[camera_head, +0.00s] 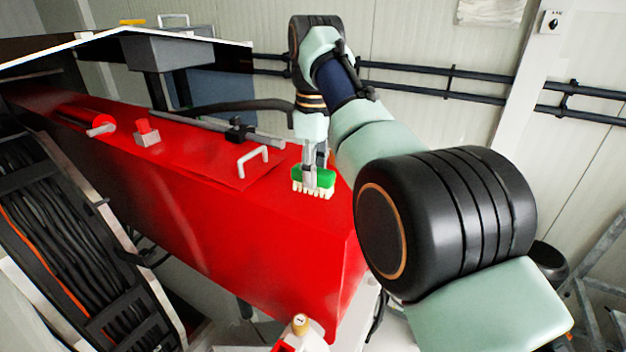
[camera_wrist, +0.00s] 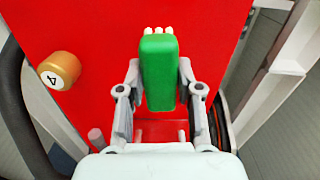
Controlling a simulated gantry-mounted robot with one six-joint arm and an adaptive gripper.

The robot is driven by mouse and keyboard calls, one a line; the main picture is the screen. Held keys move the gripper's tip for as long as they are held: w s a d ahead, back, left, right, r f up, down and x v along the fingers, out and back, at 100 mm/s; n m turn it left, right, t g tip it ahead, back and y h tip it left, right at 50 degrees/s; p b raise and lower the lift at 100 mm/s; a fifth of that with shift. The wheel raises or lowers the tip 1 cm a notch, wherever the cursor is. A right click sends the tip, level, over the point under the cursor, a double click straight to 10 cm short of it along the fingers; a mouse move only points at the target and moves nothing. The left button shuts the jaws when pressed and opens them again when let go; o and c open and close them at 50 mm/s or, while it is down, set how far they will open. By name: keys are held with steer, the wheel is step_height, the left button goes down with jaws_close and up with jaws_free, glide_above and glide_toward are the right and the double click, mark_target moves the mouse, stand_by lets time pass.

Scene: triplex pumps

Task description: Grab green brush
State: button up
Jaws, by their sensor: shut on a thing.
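The green brush (camera_head: 326,178) has a green back and pale bristles pointing down. It is at the near right end of the red cabinet top (camera_head: 240,207). My gripper (camera_head: 313,172) comes down on it from above, with its fingers around the green back. In the wrist view the green brush (camera_wrist: 158,72) is between the two fingers of my gripper (camera_wrist: 158,88), with pale bristle tips showing at its far end. The gripper is shut on the brush. I cannot tell whether the bristles touch the red surface.
A metal handle (camera_head: 253,158) stands on the red top left of the brush, with a red-topped block (camera_head: 147,133) and a red knob (camera_head: 100,122) farther left. Black pipes (camera_head: 430,93) run along the wall.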

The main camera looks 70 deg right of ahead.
jaws_close()
step_height(320, 180, up, 10)
steer(key=p, duration=1)
